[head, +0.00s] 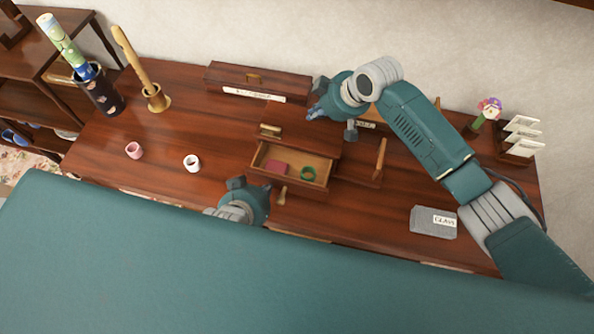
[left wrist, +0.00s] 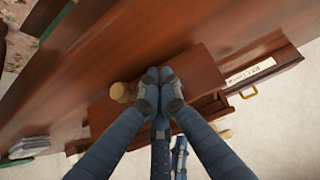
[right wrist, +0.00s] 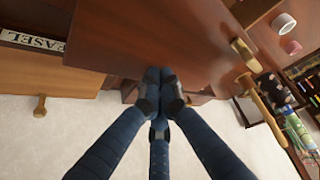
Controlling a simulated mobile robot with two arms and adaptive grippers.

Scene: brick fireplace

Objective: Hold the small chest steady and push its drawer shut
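The small wooden chest (head: 315,148) stands mid-desk, a brass handle (head: 270,130) near its left end. Its drawer (head: 321,185) is pulled out towards me, holding a pink block (head: 276,167) and a green ring (head: 308,174). The drawer's knob (head: 281,195) faces me. My left gripper (head: 238,184) is left of the knob; its fingers (left wrist: 165,75) are together and empty, beside a round knob (left wrist: 120,92) in the left wrist view. My right gripper (head: 316,113) is at the chest's far side; its fingers (right wrist: 160,75) are together and empty. I cannot tell whether either touches.
Behind the chest is a long labelled box (head: 258,80). A grey box (head: 432,222) lies right. The desk's left front is clear.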

